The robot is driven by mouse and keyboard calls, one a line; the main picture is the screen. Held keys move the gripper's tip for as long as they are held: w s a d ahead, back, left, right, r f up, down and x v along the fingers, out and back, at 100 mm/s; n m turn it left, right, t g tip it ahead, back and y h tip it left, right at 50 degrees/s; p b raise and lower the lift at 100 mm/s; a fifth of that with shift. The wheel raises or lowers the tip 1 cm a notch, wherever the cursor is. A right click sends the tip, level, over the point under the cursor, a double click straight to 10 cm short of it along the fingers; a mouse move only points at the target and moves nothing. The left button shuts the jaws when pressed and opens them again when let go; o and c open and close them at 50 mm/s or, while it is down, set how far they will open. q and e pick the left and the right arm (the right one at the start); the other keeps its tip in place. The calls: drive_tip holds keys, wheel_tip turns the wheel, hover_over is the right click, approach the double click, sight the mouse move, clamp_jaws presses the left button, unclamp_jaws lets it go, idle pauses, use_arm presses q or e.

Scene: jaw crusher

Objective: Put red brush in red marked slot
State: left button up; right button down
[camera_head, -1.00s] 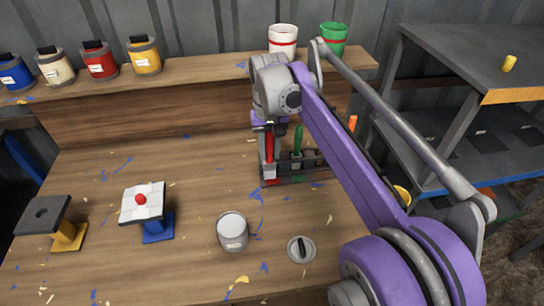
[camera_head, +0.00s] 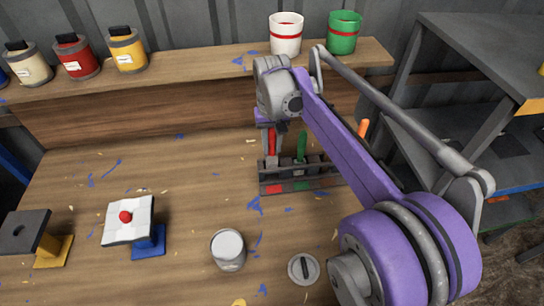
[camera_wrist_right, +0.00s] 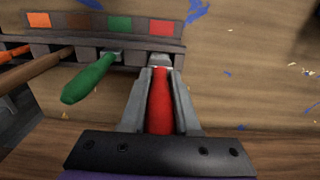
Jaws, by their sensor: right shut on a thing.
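The red brush (camera_head: 272,143) is upright at the left end of the dark brush rack (camera_head: 283,179). My right gripper (camera_head: 270,128) is shut on its red handle from above. In the right wrist view the red handle (camera_wrist_right: 160,102) lies between the two fingers of the right gripper (camera_wrist_right: 160,95), and its metal end is at the rack's edge, in line with the red marked slot (camera_wrist_right: 162,28). I cannot tell how deep the brush sits. The red mark (camera_head: 274,189) also shows on the rack's front. My left gripper is out of view.
A green brush (camera_head: 301,146) stands in the slot beside it, and an orange one (camera_head: 364,128) farther right, partly hidden by my right arm. A grey can (camera_head: 228,251), a lid (camera_head: 304,268) and a white-topped stand (camera_head: 130,222) are on the bench.

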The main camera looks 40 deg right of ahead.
sight(272, 155)
drive_tip(key=shift+f, duration=2.05)
drive_tip(key=shift+f, duration=0.1)
drive_tip(key=c, duration=0.7)
unclamp_jaws()
drive_tip(key=shift+o, duration=0.2)
wheel_tip(272, 155, up, 12)
drive_tip(key=shift+r+p, duration=0.1)
drive_tip(key=shift+p, duration=0.45)
